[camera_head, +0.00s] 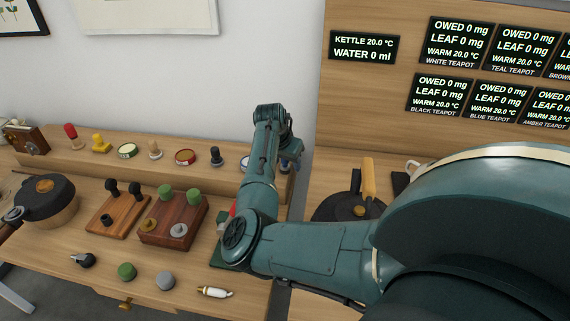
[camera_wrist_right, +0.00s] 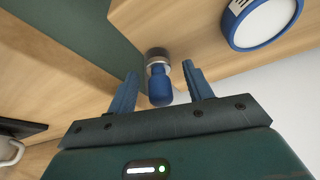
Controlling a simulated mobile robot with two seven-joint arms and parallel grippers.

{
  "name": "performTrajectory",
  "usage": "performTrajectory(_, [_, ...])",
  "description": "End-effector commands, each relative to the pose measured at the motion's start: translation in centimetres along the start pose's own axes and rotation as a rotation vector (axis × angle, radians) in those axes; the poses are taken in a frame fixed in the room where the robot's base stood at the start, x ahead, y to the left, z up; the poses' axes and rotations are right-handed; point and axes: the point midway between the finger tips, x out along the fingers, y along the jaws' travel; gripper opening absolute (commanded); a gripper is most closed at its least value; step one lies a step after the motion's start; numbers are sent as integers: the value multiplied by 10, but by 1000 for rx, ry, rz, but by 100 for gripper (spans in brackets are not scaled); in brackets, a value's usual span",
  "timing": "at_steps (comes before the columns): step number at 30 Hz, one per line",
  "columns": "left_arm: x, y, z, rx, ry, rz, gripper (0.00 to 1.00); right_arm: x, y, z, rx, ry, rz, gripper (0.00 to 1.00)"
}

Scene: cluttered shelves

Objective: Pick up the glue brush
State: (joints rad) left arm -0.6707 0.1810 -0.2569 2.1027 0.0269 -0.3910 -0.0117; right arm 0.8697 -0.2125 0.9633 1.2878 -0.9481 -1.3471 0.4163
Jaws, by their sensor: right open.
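A short blue-handled piece with a silver band and a dark end, which looks like the glue brush, shows in the right wrist view (camera_wrist_right: 160,88). Its dark end meets the wooden surface. My right gripper (camera_wrist_right: 160,72) is open, with one blue finger on each side of the handle and a gap to both. In the head view my right gripper (camera_head: 289,163) is at the right end of the raised back ledge, small and partly hidden by my wrist. My left gripper is not in view.
A blue-rimmed white round tin (camera_wrist_right: 265,20) stands beside the piece. The back ledge (camera_head: 225,171) holds several stamps and tins. In front are wooden blocks with knobs (camera_head: 172,219), a round dark-topped pot (camera_head: 47,196) and a white pen-like item (camera_head: 215,292). My right arm hides much of the right side.

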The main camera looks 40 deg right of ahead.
Motion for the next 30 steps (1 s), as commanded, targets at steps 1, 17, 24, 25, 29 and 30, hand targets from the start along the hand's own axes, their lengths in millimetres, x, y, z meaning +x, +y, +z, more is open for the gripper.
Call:
performTrajectory(1, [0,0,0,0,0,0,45,0,0,0,0,0,0,51])
performTrajectory(17, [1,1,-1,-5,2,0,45,0,0,0,0,0,0,17])
performTrajectory(24, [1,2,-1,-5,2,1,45,-1,0,0,0,0,0,2])
performTrajectory(25, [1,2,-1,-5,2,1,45,-1,0,0,0,0,0,2])
performTrajectory(29, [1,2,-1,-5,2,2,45,-1,0,0,0,1,0,2])
performTrajectory(30, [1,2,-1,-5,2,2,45,-1,0,-1,0,1,0,2])
